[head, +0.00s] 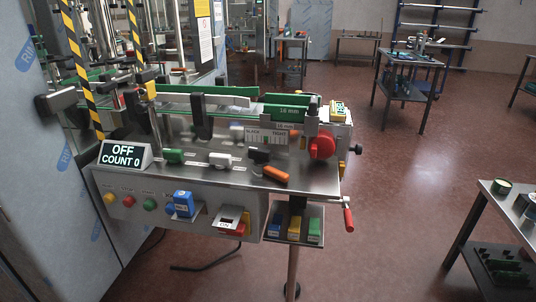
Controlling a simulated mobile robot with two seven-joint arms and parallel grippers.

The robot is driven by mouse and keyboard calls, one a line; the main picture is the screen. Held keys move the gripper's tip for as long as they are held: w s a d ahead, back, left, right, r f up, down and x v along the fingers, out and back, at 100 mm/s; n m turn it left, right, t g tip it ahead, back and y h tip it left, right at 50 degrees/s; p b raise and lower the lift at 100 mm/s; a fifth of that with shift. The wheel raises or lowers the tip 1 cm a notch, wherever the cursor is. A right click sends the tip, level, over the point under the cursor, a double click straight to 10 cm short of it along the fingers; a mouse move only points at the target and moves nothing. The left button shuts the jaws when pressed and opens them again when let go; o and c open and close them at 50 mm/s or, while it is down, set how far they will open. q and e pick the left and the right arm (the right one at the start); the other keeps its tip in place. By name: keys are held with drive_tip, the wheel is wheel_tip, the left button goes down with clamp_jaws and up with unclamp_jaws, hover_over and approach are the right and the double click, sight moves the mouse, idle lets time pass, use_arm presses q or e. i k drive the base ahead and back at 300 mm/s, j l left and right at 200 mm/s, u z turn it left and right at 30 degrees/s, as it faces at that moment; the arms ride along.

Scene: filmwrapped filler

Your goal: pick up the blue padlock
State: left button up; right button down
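A blue block-shaped thing with a pale label, which looks like the blue padlock (184,204), is at the front panel of the machine. It is just right of a round blue button (169,208), by a small metal bracket. I cannot make out its shackle. A smaller blue block (276,224) stands on the low shelf to the right, beside a yellow block (294,227) and a green block (315,229); these are too small to identify. Neither of my grippers shows in the head view.
The machine's metal deck (310,185) holds an "OFF COUNT 0" display (125,154), small green, white and black parts, and an orange-handled item (276,174). A red handle (348,216) sticks out at the right. A side table (493,230) stands far right. Floor between is clear.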

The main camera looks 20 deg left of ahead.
sight(183, 200)
drive_tip(key=u, duration=1.35)
drive_tip(key=k+j, duration=0.7)
drive_tip(key=k+j+u, duration=0.05)
